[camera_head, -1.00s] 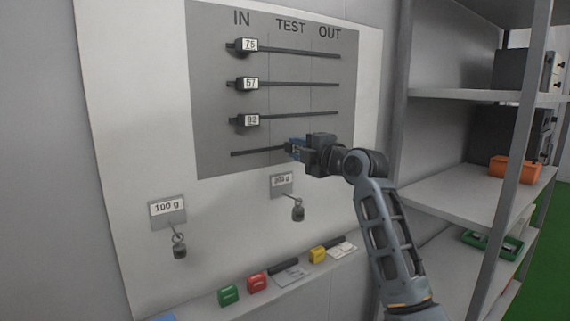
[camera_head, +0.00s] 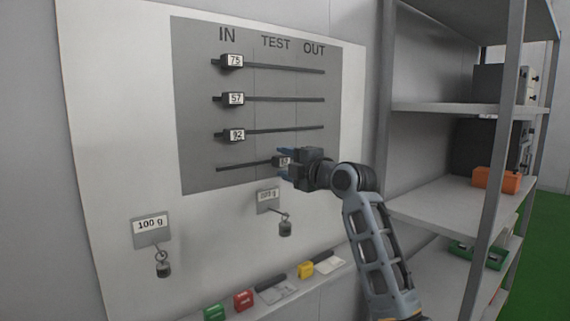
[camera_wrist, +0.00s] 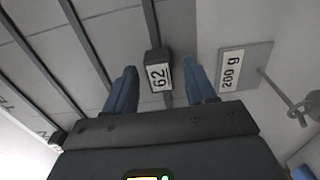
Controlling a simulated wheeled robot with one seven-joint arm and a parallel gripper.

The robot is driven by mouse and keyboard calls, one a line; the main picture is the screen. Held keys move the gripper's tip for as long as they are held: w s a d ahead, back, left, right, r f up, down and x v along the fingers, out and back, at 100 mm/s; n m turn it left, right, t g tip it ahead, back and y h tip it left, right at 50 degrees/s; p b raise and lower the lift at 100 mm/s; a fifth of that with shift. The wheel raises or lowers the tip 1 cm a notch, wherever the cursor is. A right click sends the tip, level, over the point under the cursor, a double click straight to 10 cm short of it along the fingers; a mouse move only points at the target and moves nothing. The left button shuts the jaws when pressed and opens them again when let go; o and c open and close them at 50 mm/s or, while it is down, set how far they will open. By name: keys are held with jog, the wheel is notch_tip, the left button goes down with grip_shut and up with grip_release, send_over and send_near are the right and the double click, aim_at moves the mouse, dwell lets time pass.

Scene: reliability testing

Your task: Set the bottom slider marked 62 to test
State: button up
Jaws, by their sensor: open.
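The bottom slider marked 62 (camera_head: 281,161) sits on the lowest track (camera_head: 237,166) of the grey panel, below the TEST heading (camera_head: 276,42). Its dark block and white 62 label show clearly in the wrist view (camera_wrist: 158,76). My gripper (camera_head: 284,164) is open in front of the slider. In the wrist view its two blue fingers (camera_wrist: 159,66) stand on either side of the slider, with a gap on both sides. The right end of the lowest track is hidden behind my gripper.
Sliders 75 (camera_head: 234,61), 57 (camera_head: 235,98) and 92 (camera_head: 236,134) stand under IN. A 200 g plate (camera_head: 268,199) with a hanging weight (camera_head: 285,228) is just below my gripper. A 100 g plate (camera_head: 150,230) hangs lower left. Metal shelving (camera_head: 440,200) stands to the right.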

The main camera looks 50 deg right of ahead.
jog(key=b+v, duration=0.1)
jog(key=v, duration=0.6)
jog(key=shift+s, duration=0.1)
dwell(0.4)
jog(key=a+f+m, duration=0.6)
jog(key=a+f, duration=0.5)
jog(key=f, duration=0.3)
jog(key=s+a+f+m+g, duration=0.1)
jog(key=s+a+f+m, duration=0.4)
jog(key=s+a+f, duration=0.55)
jog(key=s+a+f+m+g+y, duration=0.1)
jog(key=s+a+f+m+y, duration=0.3)
jog(key=s+a, duration=0.75)
jog(key=s+a+r+y, duration=0.1)
jog(key=s+a, duration=0.2)
jog(key=s, duration=1)
jog(key=shift+s+r+g, duration=0.3)
jog(key=shift+r, duration=0.1)
